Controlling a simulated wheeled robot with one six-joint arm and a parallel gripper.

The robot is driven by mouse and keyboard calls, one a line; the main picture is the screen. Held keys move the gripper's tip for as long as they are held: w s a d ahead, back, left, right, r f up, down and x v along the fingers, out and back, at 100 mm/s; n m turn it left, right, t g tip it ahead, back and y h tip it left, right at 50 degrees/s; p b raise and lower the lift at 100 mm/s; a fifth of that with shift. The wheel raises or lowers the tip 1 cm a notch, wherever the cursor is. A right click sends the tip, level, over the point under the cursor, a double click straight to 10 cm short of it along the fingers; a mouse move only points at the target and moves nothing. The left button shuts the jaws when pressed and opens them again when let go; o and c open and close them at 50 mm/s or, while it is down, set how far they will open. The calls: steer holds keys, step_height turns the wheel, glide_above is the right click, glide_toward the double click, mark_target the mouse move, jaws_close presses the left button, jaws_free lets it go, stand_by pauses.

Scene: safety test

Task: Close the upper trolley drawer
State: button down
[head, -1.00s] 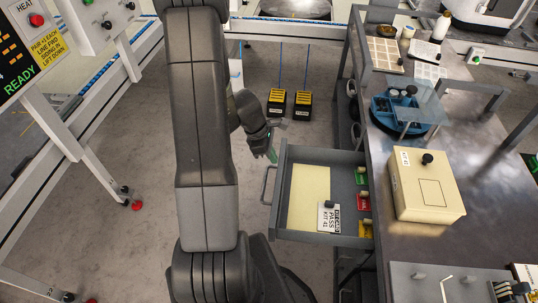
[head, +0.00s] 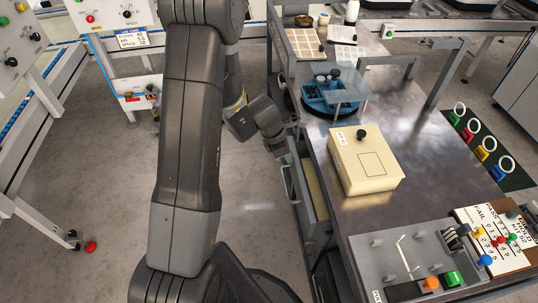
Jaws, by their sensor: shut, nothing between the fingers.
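The upper trolley drawer (head: 305,201) is on the left side of the metal trolley. It stands partly out, with a narrow strip of its inside and the yellow sheet (head: 315,190) showing. Its handle (head: 288,184) is on the left face. My gripper (head: 286,146) is shut with nothing in it, at the far end of the drawer front. It looks close against the drawer, but I cannot tell whether it touches. The fingertips are hard to make out, and most of the drawer's contents are hidden under the trolley top.
On the trolley top (head: 410,180) stand a cream box (head: 364,163) with a black knob and a blue holder (head: 333,95) under a clear cover. A grey panel (head: 405,258) lies at the near end. The floor left of the drawer is clear.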

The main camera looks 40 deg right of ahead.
steer(key=shift+s+d, duration=0.35)
steer(key=shift+d, duration=0.2)
steer(key=shift+s+d, duration=0.3)
steer(key=shift+d, duration=0.25)
